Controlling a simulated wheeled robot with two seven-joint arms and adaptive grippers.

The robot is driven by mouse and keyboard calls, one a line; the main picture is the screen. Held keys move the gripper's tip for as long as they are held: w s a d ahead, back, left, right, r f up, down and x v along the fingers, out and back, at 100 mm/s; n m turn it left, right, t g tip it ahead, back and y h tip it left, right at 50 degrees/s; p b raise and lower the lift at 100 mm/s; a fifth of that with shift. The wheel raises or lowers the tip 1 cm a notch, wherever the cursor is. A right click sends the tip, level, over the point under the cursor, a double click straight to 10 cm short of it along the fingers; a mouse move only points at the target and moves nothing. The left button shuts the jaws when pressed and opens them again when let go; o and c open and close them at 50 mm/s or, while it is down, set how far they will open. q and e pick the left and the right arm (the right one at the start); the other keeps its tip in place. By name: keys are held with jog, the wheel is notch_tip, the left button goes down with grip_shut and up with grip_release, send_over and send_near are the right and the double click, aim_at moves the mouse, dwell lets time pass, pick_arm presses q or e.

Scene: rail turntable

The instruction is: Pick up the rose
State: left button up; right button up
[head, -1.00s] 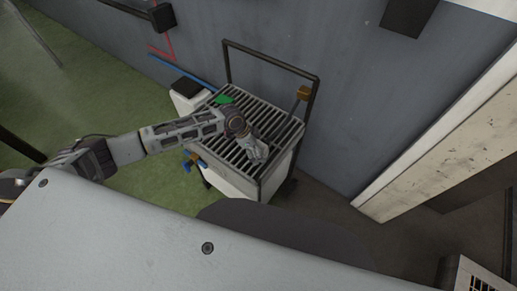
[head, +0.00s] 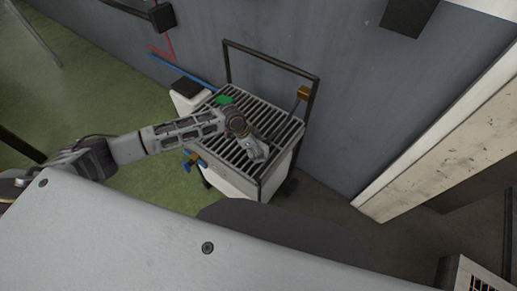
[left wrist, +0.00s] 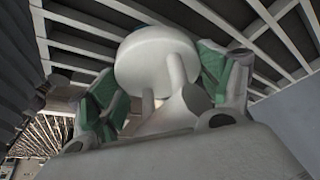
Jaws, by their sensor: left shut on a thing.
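The rose (left wrist: 157,55) shows in the left wrist view as a pale round head with a short tube-like neck below it. My left gripper (left wrist: 165,92) has its green-padded fingers on both sides of the rose and is shut on it. In the head view, my left gripper (head: 257,153) is over the near right part of a slatted cart top (head: 228,147). The rose is too small and too covered to make out there. I cannot tell whether it touches the slats. My right gripper is in neither view.
The cart has a tall dark handle frame (head: 270,56) at its back, by the grey wall. A green object (head: 223,100) lies on the slats behind my arm. A white box (head: 187,102) adjoins the cart's left. Blue-and-tan fittings (head: 193,161) are on its near left side.

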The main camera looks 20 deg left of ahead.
pick_arm(q)
jog(key=shift+w+r, duration=0.1)
jog(key=shift+r, duration=0.4)
jog(key=shift+c, duration=0.8)
notch_tip(320, 180, up, 9)
jog(key=shift+d+r, duration=0.15)
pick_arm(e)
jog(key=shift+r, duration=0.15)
pick_arm(q)
jog(key=shift+r, duration=0.1)
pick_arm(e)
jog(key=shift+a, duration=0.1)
